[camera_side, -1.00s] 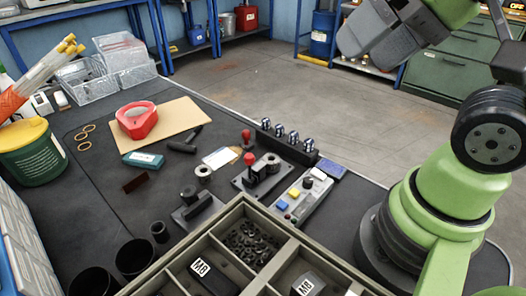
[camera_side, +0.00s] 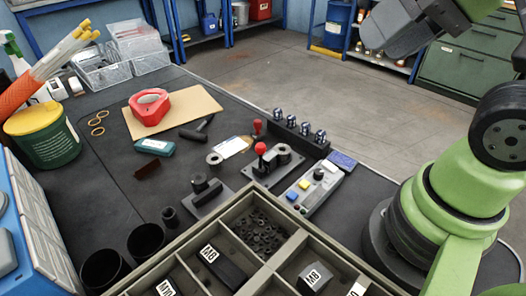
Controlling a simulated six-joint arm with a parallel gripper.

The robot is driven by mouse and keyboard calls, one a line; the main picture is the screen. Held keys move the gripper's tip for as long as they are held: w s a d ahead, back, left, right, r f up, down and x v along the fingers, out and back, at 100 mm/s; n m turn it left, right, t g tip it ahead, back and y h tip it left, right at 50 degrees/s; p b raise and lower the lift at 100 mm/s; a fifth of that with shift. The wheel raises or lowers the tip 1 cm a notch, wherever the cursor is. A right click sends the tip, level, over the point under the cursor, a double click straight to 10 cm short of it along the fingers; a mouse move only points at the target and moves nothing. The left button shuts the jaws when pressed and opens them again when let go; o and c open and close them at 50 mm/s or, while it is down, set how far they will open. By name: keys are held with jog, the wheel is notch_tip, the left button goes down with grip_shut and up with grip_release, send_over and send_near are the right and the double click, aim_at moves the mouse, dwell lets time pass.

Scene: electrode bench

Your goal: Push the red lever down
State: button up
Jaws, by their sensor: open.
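A red-knobbed lever (camera_side: 261,148) stands up from a dark base plate (camera_side: 257,171) near the middle of the bench, beside a black cylindrical part. A second, smaller red knob (camera_side: 257,126) stands just behind it. I cannot tell for certain which one is the red lever; the front one is mounted on the plate. My gripper (camera_side: 375,38) is at the top right, partly cut off by the picture edge. It is open, high above the bench and well apart from both red knobs. Its fingertips are hard to make out.
A control box (camera_side: 312,191) with coloured buttons is right of the lever. A rail with several metal knobs (camera_side: 304,134) stands behind. A compartment tray (camera_side: 238,212) fills the front. A black-knobbed device (camera_side: 207,191) is to the left. A red tape dispenser (camera_side: 149,106) lies on a board.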

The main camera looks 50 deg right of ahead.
jog(key=shift+w+f+m, duration=0.2)
jog(key=shift+w+m, duration=0.1)
jog(key=shift+m, duration=0.1)
jog(key=c, duration=0.3)
jog(key=w+f+m+g, duration=0.1)
jog(key=w+f+m, duration=0.1)
jog(key=m, duration=0.1)
jog(key=w+f+m+g, duration=0.1)
jog(key=w+f+m, duration=0.1)
jog(key=m, duration=0.1)
jog(key=shift+w+a+f+g+h, duration=0.15)
jog(key=shift+w+f+g+h, duration=0.15)
jog(key=shift+f+h, duration=0.1)
grip_shut()
notch_tip(320, 180, down, 6)
jog(key=w+a+m+g, duration=0.1)
jog(key=w+m, duration=0.1)
jog(key=m, duration=0.4)
jog(key=shift+w+f+g+h, duration=0.25)
jog(key=shift+w+g+h, duration=0.05)
jog(key=shift+w, duration=0.1)
jog(key=shift+a, duration=0.1)
